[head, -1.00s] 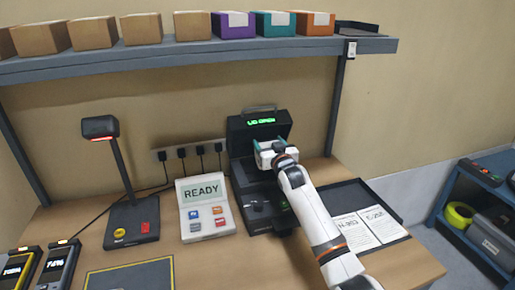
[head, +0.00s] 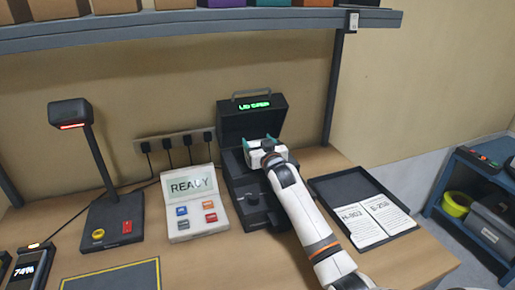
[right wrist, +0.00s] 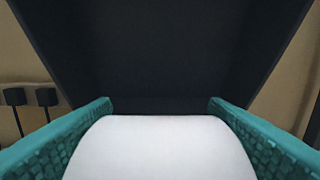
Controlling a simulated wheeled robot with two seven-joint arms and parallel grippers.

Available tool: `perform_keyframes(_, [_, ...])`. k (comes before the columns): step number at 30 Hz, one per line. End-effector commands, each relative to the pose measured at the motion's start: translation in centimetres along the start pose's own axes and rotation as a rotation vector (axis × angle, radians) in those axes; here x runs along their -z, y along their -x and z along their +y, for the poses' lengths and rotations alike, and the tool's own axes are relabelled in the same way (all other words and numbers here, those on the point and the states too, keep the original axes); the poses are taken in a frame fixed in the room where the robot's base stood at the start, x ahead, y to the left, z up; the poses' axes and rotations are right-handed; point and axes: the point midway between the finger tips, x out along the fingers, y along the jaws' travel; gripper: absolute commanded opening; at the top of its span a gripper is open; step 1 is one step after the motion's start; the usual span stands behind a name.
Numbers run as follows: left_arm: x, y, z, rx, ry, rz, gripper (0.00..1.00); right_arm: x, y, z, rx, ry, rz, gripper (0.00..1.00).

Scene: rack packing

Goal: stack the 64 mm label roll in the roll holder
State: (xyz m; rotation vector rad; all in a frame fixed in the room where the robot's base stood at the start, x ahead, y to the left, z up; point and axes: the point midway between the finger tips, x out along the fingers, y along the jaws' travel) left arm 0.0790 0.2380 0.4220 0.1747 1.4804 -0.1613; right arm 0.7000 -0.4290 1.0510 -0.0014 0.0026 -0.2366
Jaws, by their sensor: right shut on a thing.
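The label printer (head: 252,122) stands at the back of the table with its lid up, and its green display appears to read LID OPEN. My right gripper (head: 261,147) is in front of the raised lid, above the printer's lower body. In the right wrist view its two teal fingers are shut on a white label roll (right wrist: 160,148), one finger on each side. The dark lid fills the view beyond the roll. In the head view the roll is mostly hidden by the gripper, and the roll holder cannot be made out. My left gripper is not in view.
A panel reading READY (head: 194,203) and a scanner on a stand (head: 88,165) are left of the printer. A black tray (head: 325,187) with two label sheets lies to the right. A shelf (head: 180,33) with boxes runs overhead.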

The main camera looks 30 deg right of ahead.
Motion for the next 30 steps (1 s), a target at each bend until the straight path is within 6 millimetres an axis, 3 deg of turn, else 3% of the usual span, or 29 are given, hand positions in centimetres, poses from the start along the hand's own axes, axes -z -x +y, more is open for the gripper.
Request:
perform_keyframes(6, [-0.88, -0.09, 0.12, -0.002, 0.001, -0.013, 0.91, -0.24, 0.05, -0.02, 0.0, 0.0, -0.006, 0.31])
perform_keyframes(14, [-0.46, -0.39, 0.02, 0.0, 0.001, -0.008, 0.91, 0.47, 0.05, 0.0, 0.0, -0.001, -0.005, 0.31])
perform_keyframes(15, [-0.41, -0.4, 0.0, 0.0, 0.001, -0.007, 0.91, 0.67, 0.06, 0.0, 0.0, -0.001, -0.002, 0.71])
perform_keyframes(19, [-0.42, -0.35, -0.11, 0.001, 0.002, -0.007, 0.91, 0.59, 0.06, 0.0, 0.0, -0.001, -0.002, 0.91])
perform_keyframes(30, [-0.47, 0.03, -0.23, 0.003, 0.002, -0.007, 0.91, -0.19, 0.05, -0.01, 0.0, 0.0, -0.004, 0.91])
